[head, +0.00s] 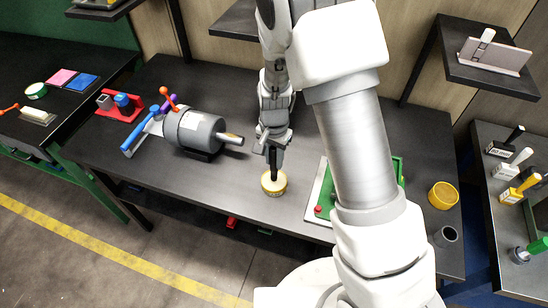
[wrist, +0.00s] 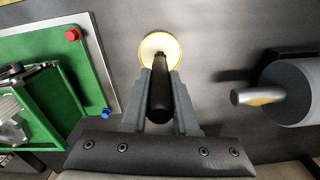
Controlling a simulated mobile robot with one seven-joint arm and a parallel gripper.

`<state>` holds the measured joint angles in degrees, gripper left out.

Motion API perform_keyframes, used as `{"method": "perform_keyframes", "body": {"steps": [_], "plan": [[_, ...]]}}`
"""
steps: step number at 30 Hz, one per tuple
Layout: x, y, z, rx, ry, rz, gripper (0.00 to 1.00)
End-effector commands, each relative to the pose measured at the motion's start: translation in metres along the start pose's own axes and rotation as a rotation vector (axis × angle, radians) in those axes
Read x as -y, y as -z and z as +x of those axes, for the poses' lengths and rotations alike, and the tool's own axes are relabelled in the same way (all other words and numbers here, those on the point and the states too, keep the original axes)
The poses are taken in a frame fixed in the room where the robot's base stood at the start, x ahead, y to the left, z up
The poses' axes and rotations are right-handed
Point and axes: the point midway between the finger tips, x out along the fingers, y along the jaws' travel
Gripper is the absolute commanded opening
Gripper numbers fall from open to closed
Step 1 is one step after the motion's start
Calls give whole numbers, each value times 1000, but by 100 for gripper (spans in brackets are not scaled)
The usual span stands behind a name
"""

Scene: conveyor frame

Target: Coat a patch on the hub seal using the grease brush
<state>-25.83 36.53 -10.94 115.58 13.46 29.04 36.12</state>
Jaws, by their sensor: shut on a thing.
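My gripper (head: 271,150) is shut on a black handle (wrist: 160,98), which I take to be the grease brush. The handle points down at a round yellow-rimmed pot with pale content (head: 274,183), near the table's front edge. The pot also shows in the wrist view (wrist: 153,41), just beyond the fingertips. The brush's bristle end is hidden, and I cannot tell whether it touches the content. A grey motor-like hub (head: 194,132) lies left of my gripper, its shaft (head: 231,138) pointing right. The shaft has a yellowish patch (wrist: 265,99) in the wrist view; I cannot tell whether this is the seal.
A green panel (wrist: 40,60) with red and blue knobs stands near the pot. A yellow ring-shaped container (head: 442,196) and a dark cup (head: 446,236) are at the right. A red holder and blue-handled tool (head: 137,133) lie left of the hub. Bare dark tabletop (head: 240,195) surrounds the pot.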

Motion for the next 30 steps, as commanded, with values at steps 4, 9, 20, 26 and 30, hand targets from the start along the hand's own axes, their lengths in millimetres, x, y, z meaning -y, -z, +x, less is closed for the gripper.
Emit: {"method": "perform_keyframes", "body": {"steps": [4, 9, 20, 26, 30], "plan": [[0, 0, 0, 0, 0, 0, 0], [0, 0, 1, 0, 0, 0, 0], [0, 0, 5, 0, 0, 0, 0], [0, 0, 7, 0, 0, 0, 0], [0, 0, 9, 0, 0, 0, 0]]}}
